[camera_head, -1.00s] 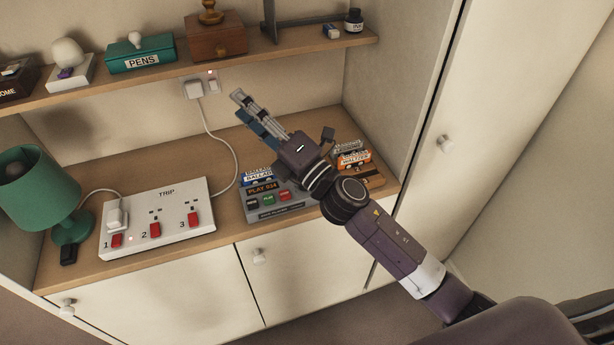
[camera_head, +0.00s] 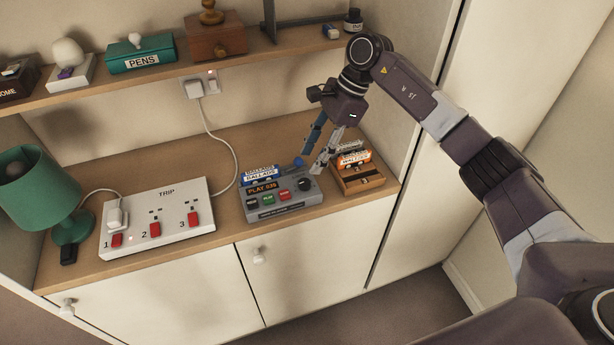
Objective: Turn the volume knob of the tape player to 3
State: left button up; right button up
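The grey tape player (camera_head: 284,209) sits near the front edge of the desk top. Its display (camera_head: 262,189) is lit and reads PLAY with a number. A row of small buttons, one green (camera_head: 268,199) and one red (camera_head: 285,195), lies below the display. The dark round volume knob (camera_head: 304,184) is at its right end; its setting is too small to read. My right gripper (camera_head: 308,168) points down just behind and above the knob, its two fingers apart with nothing seen between them. I cannot tell whether a fingertip touches the player. My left gripper is not in view.
Blue-labelled cassettes (camera_head: 259,172) lie behind the player. A wooden box with cassettes (camera_head: 360,181) stands close on its right. A white power strip (camera_head: 158,240) and a green lamp (camera_head: 35,185) are on the left. The shelf (camera_head: 330,44) hangs above, near my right arm.

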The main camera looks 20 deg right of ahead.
aim_at(304, 182)
jog(key=p+x, duration=0.1)
jog(key=x, duration=0.2)
jog(key=d+p+x, duration=0.1)
jog(key=p+x, duration=0.1)
jog(key=x, duration=0.1)
jog(key=shift+s+f, duration=0.15)
jog(key=shift+f, duration=0.25)
jog(key=shift+a+f+h, duration=0.2)
jog(key=shift+f+h, duration=0.1)
jog(key=shift+f, duration=0.15)
jog(key=shift+c, duration=0.4)
grip_shut()
